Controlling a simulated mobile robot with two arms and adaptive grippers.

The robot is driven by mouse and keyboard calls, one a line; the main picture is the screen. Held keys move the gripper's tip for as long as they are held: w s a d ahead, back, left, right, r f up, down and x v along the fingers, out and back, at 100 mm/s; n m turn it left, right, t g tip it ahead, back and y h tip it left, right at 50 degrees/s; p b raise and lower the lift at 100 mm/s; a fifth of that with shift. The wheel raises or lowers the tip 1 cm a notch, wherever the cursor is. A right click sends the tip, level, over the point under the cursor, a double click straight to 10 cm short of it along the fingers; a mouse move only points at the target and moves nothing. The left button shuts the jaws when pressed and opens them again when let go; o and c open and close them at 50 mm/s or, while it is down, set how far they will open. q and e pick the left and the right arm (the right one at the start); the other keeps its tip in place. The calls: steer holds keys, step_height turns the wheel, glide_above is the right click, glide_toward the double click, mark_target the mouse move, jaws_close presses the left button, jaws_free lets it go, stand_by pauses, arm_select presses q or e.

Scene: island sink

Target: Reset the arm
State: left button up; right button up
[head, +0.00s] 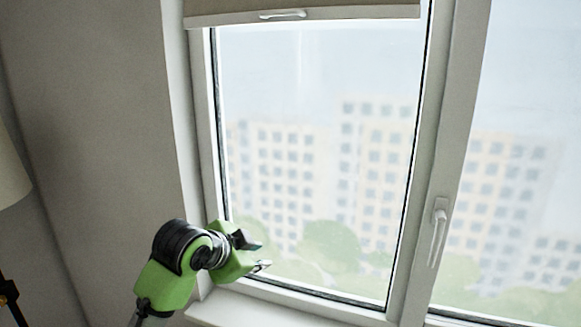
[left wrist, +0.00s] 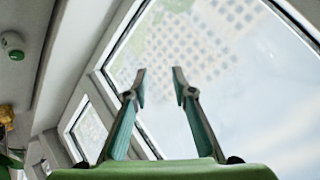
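My left gripper (head: 262,256) is green and black and is raised in front of the lower left of the window (head: 310,120) in the head view. In the left wrist view its two fingers (left wrist: 160,88) stand apart with nothing between them, and the window (left wrist: 210,50) lies beyond. Whether it touches the frame or sill cannot be told. My right gripper is not in view.
A white sill (head: 240,312) runs below the window. A white handle (head: 438,232) sits on the window frame at right. A rolled blind (head: 330,10) hangs at the top. A pale lampshade (head: 12,175) stands at far left.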

arm_select(q)
steer(key=s+a+f+n+g+y, duration=0.1)
steer(key=s+a+f+n, duration=0.15)
steer(key=s+f, duration=0.6)
steer(key=s+a+f+n+g, duration=0.25)
steer(key=s+f, duration=0.35)
steer(key=f, duration=0.5)
steer(key=s+a+f+n+g+y, duration=0.1)
steer(key=s+a+f+n, duration=0.2)
steer(key=s, duration=0.5)
steer(key=s+a+f+n+g+y, duration=0.1)
steer(key=s+a+f, duration=0.25)
steer(key=s, duration=0.45)
steer(key=s+a+f+n+g+y, duration=0.1)
steer(key=s+a+f+n, duration=0.15)
steer(key=s+f, duration=0.4)
steer(key=s+f+b, duration=0.3)
steer(key=f+b, duration=0.5)
steer(key=f, duration=2.5)
steer(key=s+a+f+g+b, duration=0.2)
steer(key=s+f+b, duration=0.4)
steer(key=s+f, duration=1.1)
step_height(320, 180, down, 4)
steer(key=shift+f, duration=0.1)
